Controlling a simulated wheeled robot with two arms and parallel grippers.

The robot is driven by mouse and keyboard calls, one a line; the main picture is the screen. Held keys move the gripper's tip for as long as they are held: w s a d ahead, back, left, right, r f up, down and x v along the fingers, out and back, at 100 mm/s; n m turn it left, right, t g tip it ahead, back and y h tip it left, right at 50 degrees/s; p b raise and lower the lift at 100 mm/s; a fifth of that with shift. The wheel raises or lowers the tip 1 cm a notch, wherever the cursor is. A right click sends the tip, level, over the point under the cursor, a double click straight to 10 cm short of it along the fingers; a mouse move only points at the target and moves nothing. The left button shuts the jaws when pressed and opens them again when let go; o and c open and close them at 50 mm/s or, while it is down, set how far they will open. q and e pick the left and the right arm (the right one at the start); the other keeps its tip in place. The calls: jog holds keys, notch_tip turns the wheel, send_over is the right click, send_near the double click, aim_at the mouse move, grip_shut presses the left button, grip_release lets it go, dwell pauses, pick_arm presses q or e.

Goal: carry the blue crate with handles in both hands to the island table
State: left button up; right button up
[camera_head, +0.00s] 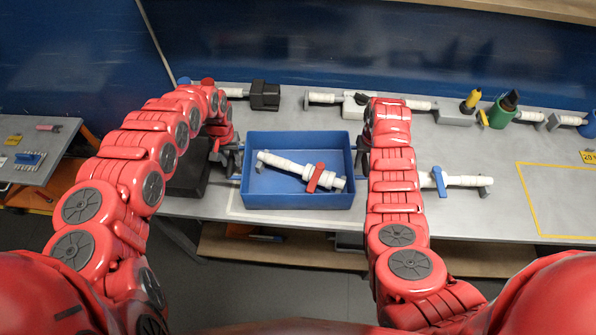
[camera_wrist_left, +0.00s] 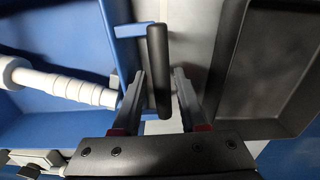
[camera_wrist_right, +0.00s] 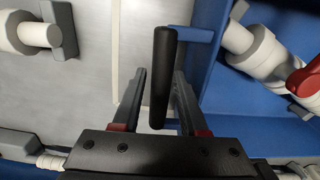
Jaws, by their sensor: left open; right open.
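The blue crate (camera_head: 298,200) sits on the grey workbench in the head view, holding a white pipe assembly (camera_head: 290,166) with a red valve lever. In the left wrist view, the crate's black left handle (camera_wrist_left: 158,65) stands between the fingers of my open left gripper (camera_wrist_left: 159,82). In the right wrist view, the black right handle (camera_wrist_right: 163,70) lies between the fingers of my open right gripper (camera_wrist_right: 160,82). Gaps show beside both handles. In the head view, my right arm hides most of the right gripper. I cannot identify the island table.
A black tray (camera_head: 186,184) lies close left of the crate. A white pipe with a blue lever (camera_head: 440,180) lies to the right. Several fittings and a green cup (camera_head: 499,114) line the bench's back. A yellow-outlined area (camera_head: 562,205) is clear. Another table (camera_head: 40,170) stands far left.

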pick_arm(q)
jog(key=shift+a+f, duration=0.1)
jog(key=shift+f, duration=0.8)
pick_arm(e)
jog(key=shift+f, duration=0.85)
pick_arm(q)
grip_shut()
pick_arm(e)
grip_shut()
